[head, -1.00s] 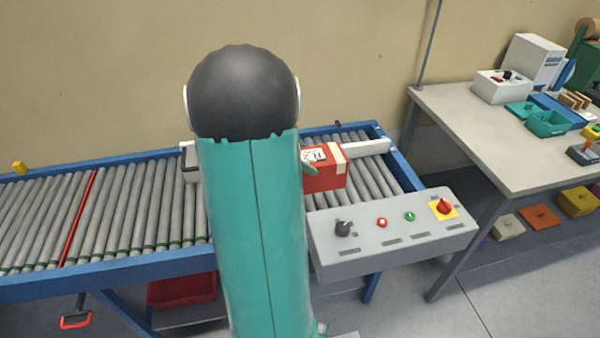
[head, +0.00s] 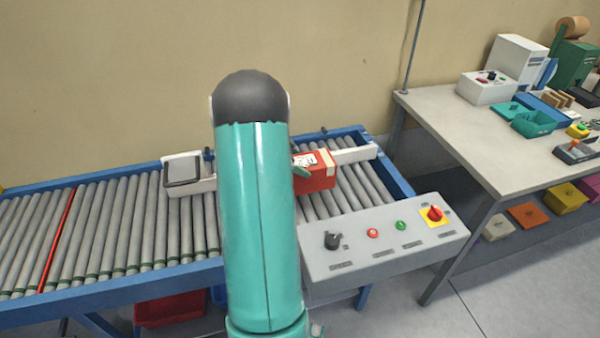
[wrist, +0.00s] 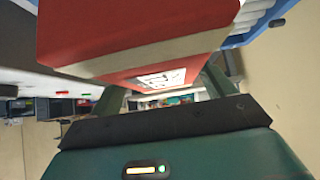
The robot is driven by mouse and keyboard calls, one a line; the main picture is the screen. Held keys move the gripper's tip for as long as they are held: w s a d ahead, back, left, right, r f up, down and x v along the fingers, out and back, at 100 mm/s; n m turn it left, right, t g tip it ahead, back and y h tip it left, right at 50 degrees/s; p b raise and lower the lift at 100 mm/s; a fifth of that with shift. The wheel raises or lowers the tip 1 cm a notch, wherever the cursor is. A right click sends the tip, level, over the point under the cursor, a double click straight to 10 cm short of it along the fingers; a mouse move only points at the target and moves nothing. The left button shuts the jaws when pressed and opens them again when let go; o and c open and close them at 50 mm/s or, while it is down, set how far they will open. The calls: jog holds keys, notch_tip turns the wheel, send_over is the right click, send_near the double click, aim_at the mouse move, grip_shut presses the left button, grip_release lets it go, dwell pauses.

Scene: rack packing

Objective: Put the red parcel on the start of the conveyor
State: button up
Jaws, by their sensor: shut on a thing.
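The red parcel (head: 318,176) has a white label and a pale tape band. It is at the right end of the roller conveyor (head: 130,215), over the rollers. My gripper (head: 299,165) is shut on it, mostly hidden behind my teal arm in the head view. In the wrist view the parcel (wrist: 130,35) fills the top, between the gripper's fingers (wrist: 175,90). I cannot tell whether the parcel's underside touches the rollers.
A control box (head: 385,240) with buttons and a yellow-backed red switch stands in front of the conveyor's right end. A white rail (head: 357,154) and a grey-white box unit (head: 183,170) sit on the conveyor. A red line (head: 57,240) crosses the rollers at left. A workbench (head: 455,120) stands at right.

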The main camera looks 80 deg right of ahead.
jog(key=d+f, duration=0.4)
jog(key=f, duration=0.1)
jog(key=shift+w, duration=0.15)
jog(key=shift+d+f, duration=0.2)
jog(key=shift+f, duration=1.4)
jog(key=shift+f, duration=0.2)
jog(key=o, duration=1.7)
jog(key=shift+r, duration=0.25)
jog(key=v, duration=1.2)
